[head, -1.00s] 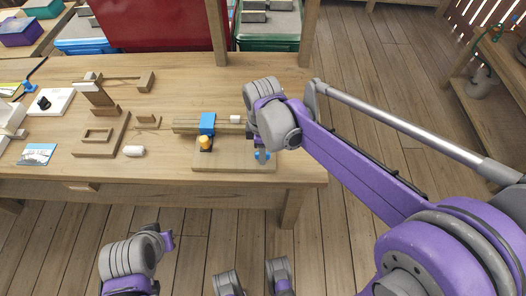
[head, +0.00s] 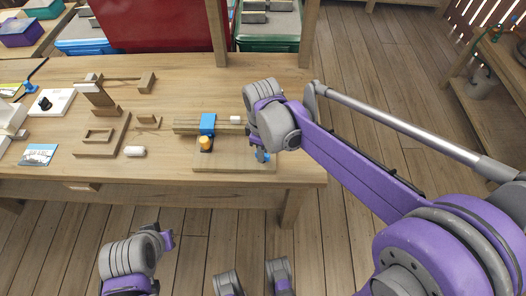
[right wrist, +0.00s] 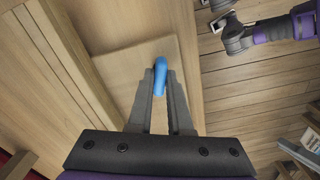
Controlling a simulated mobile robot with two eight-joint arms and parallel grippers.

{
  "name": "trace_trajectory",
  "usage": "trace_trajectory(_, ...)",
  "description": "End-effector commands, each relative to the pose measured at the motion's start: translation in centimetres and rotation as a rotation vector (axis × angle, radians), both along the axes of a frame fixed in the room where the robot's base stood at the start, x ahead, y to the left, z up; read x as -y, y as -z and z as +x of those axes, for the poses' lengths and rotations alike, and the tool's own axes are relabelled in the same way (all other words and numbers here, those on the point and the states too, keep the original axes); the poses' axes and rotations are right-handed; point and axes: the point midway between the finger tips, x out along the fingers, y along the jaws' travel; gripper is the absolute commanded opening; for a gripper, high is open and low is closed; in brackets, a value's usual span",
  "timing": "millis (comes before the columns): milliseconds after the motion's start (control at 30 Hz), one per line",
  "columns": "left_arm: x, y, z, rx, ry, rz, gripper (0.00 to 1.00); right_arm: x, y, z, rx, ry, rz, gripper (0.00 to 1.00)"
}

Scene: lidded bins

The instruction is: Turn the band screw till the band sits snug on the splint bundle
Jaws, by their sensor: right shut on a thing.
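The splint bundle (head: 184,126) is a set of long wooden strips lying above a wooden board (head: 215,163) at the table's front right. A blue band block (head: 207,123) sits around it, with a yellow knob (head: 205,143) just in front. My right gripper (head: 259,154) is at the board's right end, shut on a small blue handle (right wrist: 160,74). In the right wrist view the handle stands between the fingertips over the board. The bundle's right end is hidden behind my right wrist. My left arm (head: 130,256) is low in front of the table; its fingers are unclear.
A white cylinder (head: 135,151) lies on the table left of the board. Another small white cylinder (head: 235,119) is by the bundle. The table's front right corner is close to my right gripper.

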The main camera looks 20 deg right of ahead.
Motion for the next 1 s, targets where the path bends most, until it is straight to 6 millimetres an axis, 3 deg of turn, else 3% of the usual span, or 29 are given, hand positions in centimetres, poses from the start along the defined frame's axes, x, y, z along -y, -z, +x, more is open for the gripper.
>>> trace_trajectory(200,0.00,-0.44,0.04,0.001,0.000,0.000,0.00,0.00,-0.05,0.00,0.000,0.225,0.000,0.00)
trace_trajectory(533,0.00,-0.46,0.04,0.001,0.000,0.000,0.00,0.01,-0.02,0.01,0.000,0.270,0.000,0.00)
trace_trajectory(800,0.00,-0.87,0.08,0.003,0.000,0.000,0.00,0.00,-0.06,0.00,0.000,0.530,0.000,0.00)
trace_trajectory(1000,0.00,-0.85,0.08,0.003,0.000,0.000,0.00,0.00,-0.02,0.00,0.000,0.557,0.000,0.00)
